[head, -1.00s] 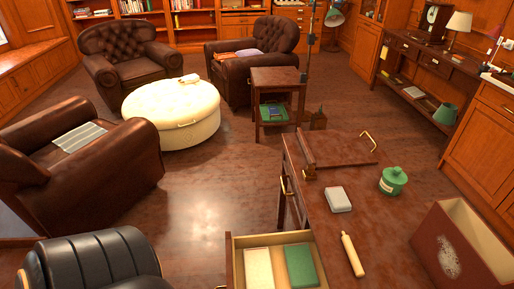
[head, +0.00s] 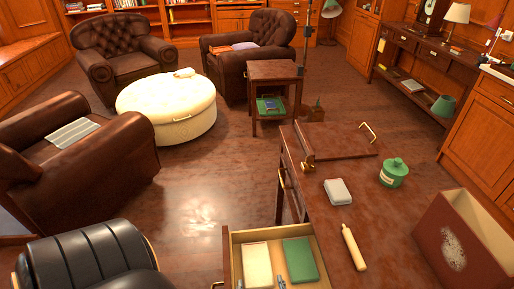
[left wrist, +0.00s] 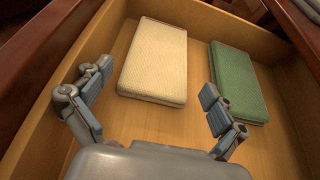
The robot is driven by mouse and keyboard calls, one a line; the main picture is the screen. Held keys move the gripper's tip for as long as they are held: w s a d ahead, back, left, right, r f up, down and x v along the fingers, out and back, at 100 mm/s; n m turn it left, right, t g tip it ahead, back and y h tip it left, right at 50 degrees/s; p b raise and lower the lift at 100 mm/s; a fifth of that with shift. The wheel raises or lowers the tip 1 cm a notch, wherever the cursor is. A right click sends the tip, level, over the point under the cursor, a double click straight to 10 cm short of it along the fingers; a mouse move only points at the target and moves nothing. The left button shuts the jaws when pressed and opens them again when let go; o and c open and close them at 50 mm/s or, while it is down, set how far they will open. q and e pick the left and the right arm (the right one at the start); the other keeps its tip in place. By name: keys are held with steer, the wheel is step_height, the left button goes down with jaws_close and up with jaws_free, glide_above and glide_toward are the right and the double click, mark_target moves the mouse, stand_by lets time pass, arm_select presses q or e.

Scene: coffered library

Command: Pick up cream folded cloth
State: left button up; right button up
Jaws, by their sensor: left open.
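The cream folded cloth (head: 256,265) lies flat in the left part of an open drawer (head: 226,252) at the bottom of the head view. In the left wrist view the cloth (left wrist: 155,58) lies ahead, near the drawer's left wall. My left gripper (left wrist: 155,88) is open and empty. Its fingers point toward the cloth's near end, spread to either side, with no visible grip on it. In the head view only the fingertips of my left gripper (head: 261,284) show at the bottom edge. My right gripper is not in view.
A green folded item (head: 300,260) lies in the drawer right of the cloth, with a gap between them. The drawer walls (left wrist: 228,18) enclose both. On the desk top are a white box (head: 338,192), a cream roller (head: 353,247) and a green jar (head: 394,172).

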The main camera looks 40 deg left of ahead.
mark_target(258, 270)
arm_select(q)
steer(key=x, duration=0.5)
steer(key=shift+w+a+f, duration=0.1)
steer(key=shift+w+a, duration=0.1)
steer(key=shift+a, duration=0.1)
steer(key=c, duration=0.8)
